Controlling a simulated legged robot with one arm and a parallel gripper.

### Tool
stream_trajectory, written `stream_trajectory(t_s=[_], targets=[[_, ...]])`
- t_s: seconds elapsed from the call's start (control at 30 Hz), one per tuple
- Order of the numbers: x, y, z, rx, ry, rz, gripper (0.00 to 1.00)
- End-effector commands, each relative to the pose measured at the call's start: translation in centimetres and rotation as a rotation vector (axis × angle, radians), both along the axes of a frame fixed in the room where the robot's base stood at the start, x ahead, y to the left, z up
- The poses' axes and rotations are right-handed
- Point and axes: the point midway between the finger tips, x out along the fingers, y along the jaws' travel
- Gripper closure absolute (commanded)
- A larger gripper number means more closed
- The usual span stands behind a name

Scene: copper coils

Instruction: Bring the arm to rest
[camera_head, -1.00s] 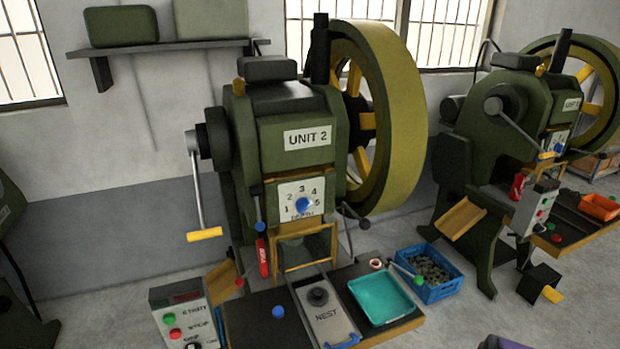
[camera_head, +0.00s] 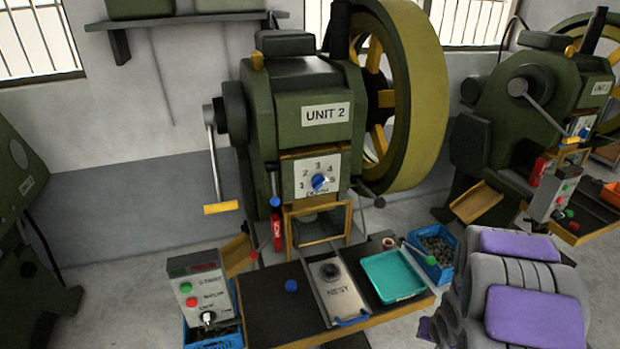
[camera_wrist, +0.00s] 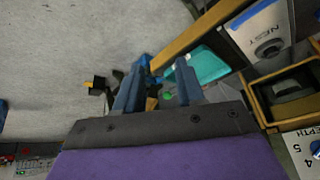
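My arm, grey with purple panels (camera_head: 535,318), shows at the lower right of the head view, near the bench of the UNIT 2 press (camera_head: 325,113). My gripper's fingers cannot be made out there. In the wrist view my gripper (camera_wrist: 158,78) has its two blue-grey fingers spread apart, with nothing held between them. Beyond the fingers are the floor, a teal tray (camera_wrist: 206,66) and a bench edge. The NEST plate (camera_wrist: 262,38) is at the upper right of that view, apart from the fingers.
The press bench holds the NEST plate (camera_head: 338,293), a teal tray (camera_head: 394,275) and a small copper-coloured ring (camera_head: 388,243). A control box (camera_head: 202,298) stands at its left. A blue bin (camera_head: 440,255) of dark parts sits behind my arm. Another press (camera_head: 540,130) stands at right.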

Motion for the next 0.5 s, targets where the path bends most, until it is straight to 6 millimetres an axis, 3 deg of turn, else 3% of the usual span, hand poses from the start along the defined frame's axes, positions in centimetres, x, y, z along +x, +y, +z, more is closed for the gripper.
stream_trajectory(t_s=[0.03, 0.27, 0.5], targets=[[-0.2, 0.2, 1.8, -0.030, 0.015, 0.007, 0.62], [-3.8, 1.6, 8.1, -0.119, 0.150, 0.020, 0.62], [-9.2, 5.2, 14.0, -0.132, 0.285, 0.052, 0.62]])
